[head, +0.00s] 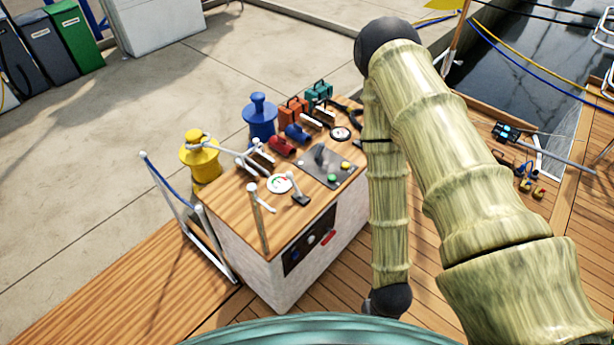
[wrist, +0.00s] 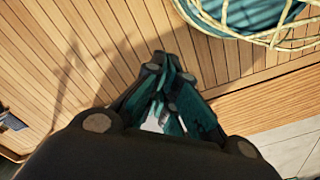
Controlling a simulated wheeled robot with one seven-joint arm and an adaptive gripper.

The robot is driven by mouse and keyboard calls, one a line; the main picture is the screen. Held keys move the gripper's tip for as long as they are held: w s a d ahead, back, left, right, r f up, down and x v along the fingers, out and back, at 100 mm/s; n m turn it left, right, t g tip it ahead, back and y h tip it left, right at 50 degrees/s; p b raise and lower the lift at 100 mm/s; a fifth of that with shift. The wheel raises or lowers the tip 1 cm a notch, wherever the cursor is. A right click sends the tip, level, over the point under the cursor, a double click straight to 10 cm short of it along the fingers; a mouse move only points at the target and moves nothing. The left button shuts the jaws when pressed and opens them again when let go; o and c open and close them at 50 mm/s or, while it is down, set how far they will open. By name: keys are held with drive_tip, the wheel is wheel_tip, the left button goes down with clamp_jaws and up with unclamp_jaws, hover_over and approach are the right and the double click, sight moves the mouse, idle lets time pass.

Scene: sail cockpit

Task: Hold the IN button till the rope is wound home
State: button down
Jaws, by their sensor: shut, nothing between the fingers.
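A console (head: 232,215) with a wooden top stands left of my arm. A grey plate (head: 318,160) on its top carries a green button (head: 332,179) and a yellow button (head: 345,165). A dark panel (head: 303,247) on its front carries small blue, white and red controls. No lettering is readable, so I cannot tell which is the IN button. A wound rope I cannot make out for certain. My gripper (wrist: 169,78) is shut and empty in the wrist view, over wooden planking. The gripper does not show in the head view, and no button shows in the wrist view.
Gauges, levers, red and blue cylinders and orange and teal boxes crowd the console top. A blue bollard (head: 260,118) and a yellow bollard (head: 200,158) stand behind it. A metal rail (head: 185,215) stands at its left. Open concrete lies beyond; water is upper right.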

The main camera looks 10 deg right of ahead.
wheel_tip(320, 180, up, 19)
drive_tip(key=m+t+y+b, duration=0.35)
drive_tip(key=m+t, duration=0.55)
drive_tip(key=m, duration=1.4)
hover_over(330, 178)
drive_tip(key=shift+f+h, duration=0.15)
drive_tip(key=shift+h, duration=0.1)
drive_tip(key=shift+f+b, duration=0.15)
drive_tip(key=shift+b, duration=0.15)
wheel_tip(330, 178, down, 6)
drive_tip(key=b, duration=0.4)
drive_tip(key=shift+f+b, duration=0.2)
drive_tip(key=shift+b, duration=0.1)
drive_tip(key=shift+f+b, duration=0.45)
drive_tip(key=shift+f, duration=0.65)
